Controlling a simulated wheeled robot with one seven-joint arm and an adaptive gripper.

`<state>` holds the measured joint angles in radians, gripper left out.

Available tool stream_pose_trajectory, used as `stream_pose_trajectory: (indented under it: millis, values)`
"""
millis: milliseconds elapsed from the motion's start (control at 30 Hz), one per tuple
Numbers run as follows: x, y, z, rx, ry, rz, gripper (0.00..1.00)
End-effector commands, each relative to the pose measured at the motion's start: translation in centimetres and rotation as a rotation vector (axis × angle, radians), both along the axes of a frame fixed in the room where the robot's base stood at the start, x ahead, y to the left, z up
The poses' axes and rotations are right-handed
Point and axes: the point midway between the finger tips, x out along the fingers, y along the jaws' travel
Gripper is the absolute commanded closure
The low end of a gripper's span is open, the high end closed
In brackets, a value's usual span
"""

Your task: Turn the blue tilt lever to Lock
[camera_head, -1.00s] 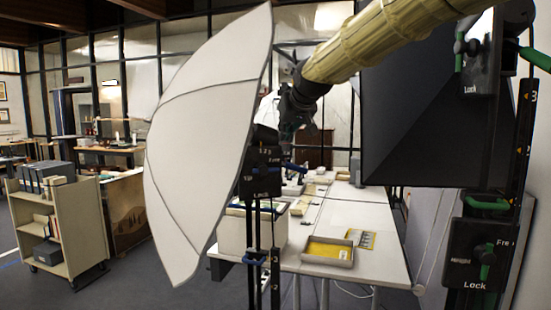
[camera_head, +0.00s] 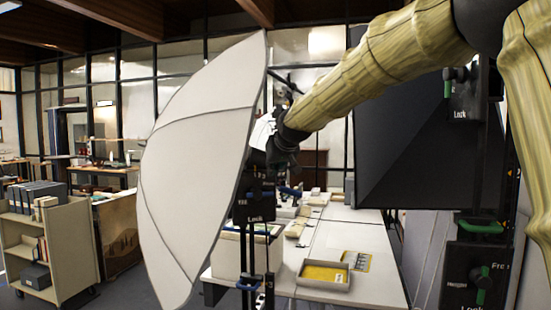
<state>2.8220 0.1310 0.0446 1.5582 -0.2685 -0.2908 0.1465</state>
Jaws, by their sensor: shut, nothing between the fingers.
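A white umbrella (camera_head: 195,170) stands at the centre left on a dark stand. On the stand is a black plate (camera_head: 254,206) with a readable "Lock" label. A blue lever (camera_head: 289,191) shows at the plate's upper right; I cannot tell its exact setting. A second blue part (camera_head: 247,286) sits lower on the stand. My gripper (camera_head: 272,158) is dark, shut and empty, just above the black plate and beside the umbrella's edge. It partly hides the stand's head, and its fingertips are hard to make out. I cannot tell whether it touches the stand.
A black softbox (camera_head: 410,145) stands at the right, with green levers (camera_head: 482,280) on its black plates. Behind the stand is a white table (camera_head: 350,235) with a yellow-lined tray (camera_head: 325,275). A cart (camera_head: 65,245) with boxes stands at the left.

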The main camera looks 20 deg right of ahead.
Motion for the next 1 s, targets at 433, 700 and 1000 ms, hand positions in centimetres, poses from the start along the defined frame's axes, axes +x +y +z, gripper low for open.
stream_pose_trajectory:
  millis: [433, 700, 1000]
  values:
    - [2.7, 0.0, -4.2, -0.001, 0.001, 0.001, 1.0]
    - [2.8, 0.0, -5.3, 0.0, 0.0, 0.0, 1.0]
    - [2.8, 0.1, -5.3, 0.002, 0.0, 0.001, 1.0]
